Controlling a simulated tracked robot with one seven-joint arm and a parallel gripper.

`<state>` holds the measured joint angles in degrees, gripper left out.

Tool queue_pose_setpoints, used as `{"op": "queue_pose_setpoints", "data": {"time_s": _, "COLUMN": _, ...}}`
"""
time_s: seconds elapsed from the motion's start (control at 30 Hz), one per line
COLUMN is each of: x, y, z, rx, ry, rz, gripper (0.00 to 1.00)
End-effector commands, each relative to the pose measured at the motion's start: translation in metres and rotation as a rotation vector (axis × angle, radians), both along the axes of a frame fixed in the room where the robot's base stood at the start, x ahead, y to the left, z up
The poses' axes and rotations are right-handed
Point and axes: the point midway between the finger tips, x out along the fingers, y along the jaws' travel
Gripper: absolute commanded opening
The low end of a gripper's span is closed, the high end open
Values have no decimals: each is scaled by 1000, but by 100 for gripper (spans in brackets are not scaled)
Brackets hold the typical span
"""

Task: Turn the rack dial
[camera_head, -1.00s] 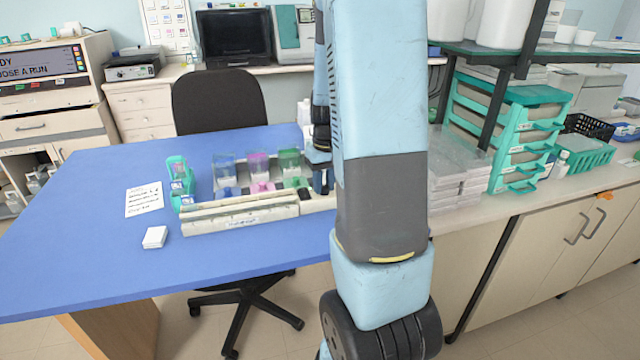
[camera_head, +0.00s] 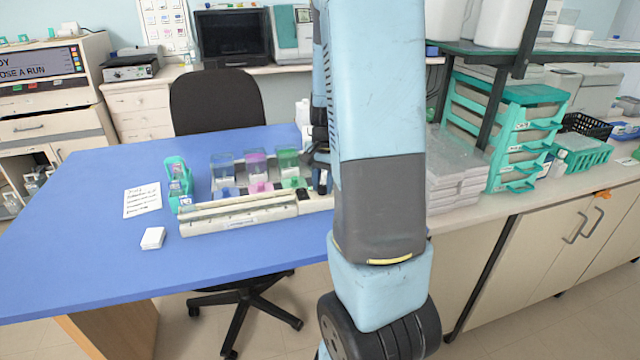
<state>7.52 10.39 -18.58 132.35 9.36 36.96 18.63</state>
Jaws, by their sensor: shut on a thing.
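The white staining rack (camera_head: 240,216) lies on the blue table, with a row of jars behind its front rail: blue (camera_head: 223,172), pink (camera_head: 256,170) and green (camera_head: 288,168). My arm comes down in front of the rack's right end. My gripper (camera_head: 321,182) is only partly visible there, dark and low beside the arm link. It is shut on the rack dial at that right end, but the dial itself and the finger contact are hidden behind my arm. A small black part (camera_head: 304,194) shows on the rack just left of the gripper.
A teal slide holder (camera_head: 177,182), a written sheet (camera_head: 142,200) and a small white block (camera_head: 152,238) are left of the rack. The table's front left is clear. A black chair (camera_head: 218,110) stands behind. Stacked clear trays (camera_head: 458,175) and a teal drawer unit (camera_head: 515,130) are at right.

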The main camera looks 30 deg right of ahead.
Motion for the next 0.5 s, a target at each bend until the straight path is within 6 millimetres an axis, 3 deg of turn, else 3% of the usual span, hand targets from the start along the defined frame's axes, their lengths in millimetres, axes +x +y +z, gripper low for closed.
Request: {"op": "queue_pose_setpoints", "data": {"time_s": 0.5, "x": 2, "y": 6, "z": 0, "rx": 5, "ry": 0, "rz": -64, "gripper": 0}}
